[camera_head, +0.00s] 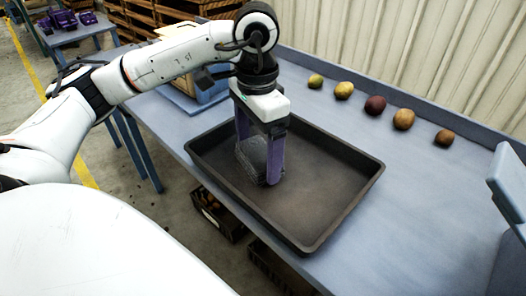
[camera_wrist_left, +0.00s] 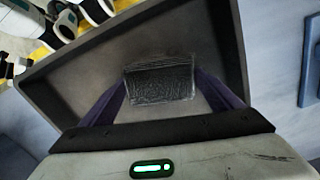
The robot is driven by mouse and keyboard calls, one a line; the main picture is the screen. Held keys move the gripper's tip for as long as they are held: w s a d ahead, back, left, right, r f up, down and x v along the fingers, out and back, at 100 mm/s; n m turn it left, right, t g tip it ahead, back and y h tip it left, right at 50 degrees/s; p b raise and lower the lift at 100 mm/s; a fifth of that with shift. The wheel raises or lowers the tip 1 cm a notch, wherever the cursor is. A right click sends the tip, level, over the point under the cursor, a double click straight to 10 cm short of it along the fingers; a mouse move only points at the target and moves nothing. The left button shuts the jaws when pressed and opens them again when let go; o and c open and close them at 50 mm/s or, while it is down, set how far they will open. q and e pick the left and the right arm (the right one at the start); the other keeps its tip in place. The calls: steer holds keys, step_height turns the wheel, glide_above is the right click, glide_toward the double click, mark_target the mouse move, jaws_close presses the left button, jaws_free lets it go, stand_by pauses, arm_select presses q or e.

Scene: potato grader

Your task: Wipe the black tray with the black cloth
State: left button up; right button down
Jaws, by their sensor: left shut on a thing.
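The black tray (camera_head: 330,190) is a shallow rectangular tray with a raised rim, lying on the grey-blue table. It also shows in the left wrist view (camera_wrist_left: 100,60). My left gripper (camera_head: 258,178) points down inside the tray, over its left part, with its purple fingers apart. The black cloth (camera_head: 252,155) is between the fingers, a dark folded piece with a wrinkled face. In the left wrist view the cloth (camera_wrist_left: 160,80) sits between the finger ends. I cannot tell whether its lower edge touches the tray floor. My right gripper is not in view.
Several potatoes (camera_head: 374,105) lie in a row along the back of the table. A wooden crate (camera_head: 190,75) stands behind my left arm. A grey-blue panel (camera_head: 508,180) rises at the right edge. Dark crates (camera_head: 215,212) sit below the table. The tabletop right of the tray is clear.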

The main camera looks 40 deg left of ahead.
arm_select(q)
steer(key=shift+s+d, duration=0.1)
steer(key=shift+d, duration=1.8)
steer(key=shift+r, duration=0.15)
step_height(320, 180, up, 6)
steer(key=p, duration=0.3)
steer(key=shift+f, duration=0.25)
steer(key=shift+r+p, duration=0.15)
steer(key=shift+p, duration=0.15)
steer(key=shift+r+p, duration=0.8)
steer(key=shift+r, duration=0.75)
